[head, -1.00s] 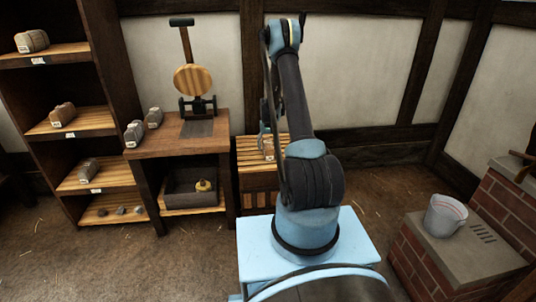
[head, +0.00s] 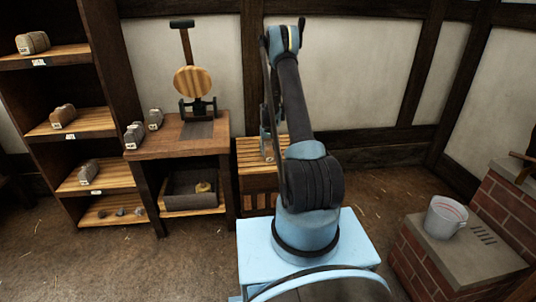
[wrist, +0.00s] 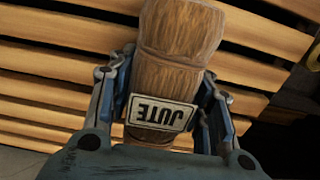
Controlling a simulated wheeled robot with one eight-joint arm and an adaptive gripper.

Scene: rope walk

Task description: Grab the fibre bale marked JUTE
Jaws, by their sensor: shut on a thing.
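The fibre bale marked JUTE (wrist: 180,35) is a brown, bound bundle with a pale label that reads upside down in the wrist view. My gripper (wrist: 165,88) has one finger on each side of the bale and is shut on it. Behind the bale are the light slats of a wooden stand (wrist: 45,65). I cannot tell whether the bale touches the slats. In the head view my gripper (head: 267,145) is over the slatted stand (head: 247,152), partly hidden by my arm, and the bale is hard to make out there.
A workbench (head: 175,142) left of the stand carries two grey bales (head: 134,134) and a upright press-like device (head: 193,82). A shelf unit (head: 110,85) at the left holds other bales. A brick block with a bucket (head: 445,217) is at the right. Floor between is mostly clear.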

